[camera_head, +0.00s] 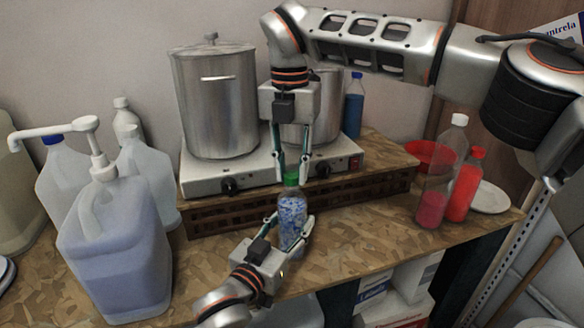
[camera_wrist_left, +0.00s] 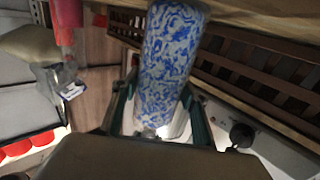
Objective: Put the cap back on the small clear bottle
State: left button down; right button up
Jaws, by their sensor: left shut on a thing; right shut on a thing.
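The small bottle (camera_head: 292,212), with a blue-and-white pattern showing on it, stands upright near the front of the worktop. My left gripper (camera_head: 291,232) is shut around its lower body from the front. In the left wrist view the patterned body (camera_wrist_left: 170,55) lies between my left fingers (camera_wrist_left: 160,115). The green cap (camera_head: 291,179) is at the top of the bottle, in line with it. My right gripper (camera_head: 291,172) reaches down from above and is shut on the cap. Whether the cap is seated on the neck cannot be told; the left wrist view does not show it.
A hotplate (camera_head: 350,162) with a large steel pot (camera_head: 215,105) stands behind on a slatted wooden stand (camera_head: 235,214). Large jugs, one a pump jug (camera_head: 115,245), crowd the left. A clear bottle with red liquid (camera_head: 433,195) and a red bottle (camera_head: 463,188) stand right.

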jog(key=m, duration=2.4)
jog(key=shift+s+a+f+m, duration=0.1)
jog(key=shift+m, duration=0.5)
jog(key=shift+a+f+m, duration=0.1)
jog(key=shift+m, duration=0.5)
jog(key=shift+d+r+m, duration=0.1)
jog(key=shift+m, duration=0.8)
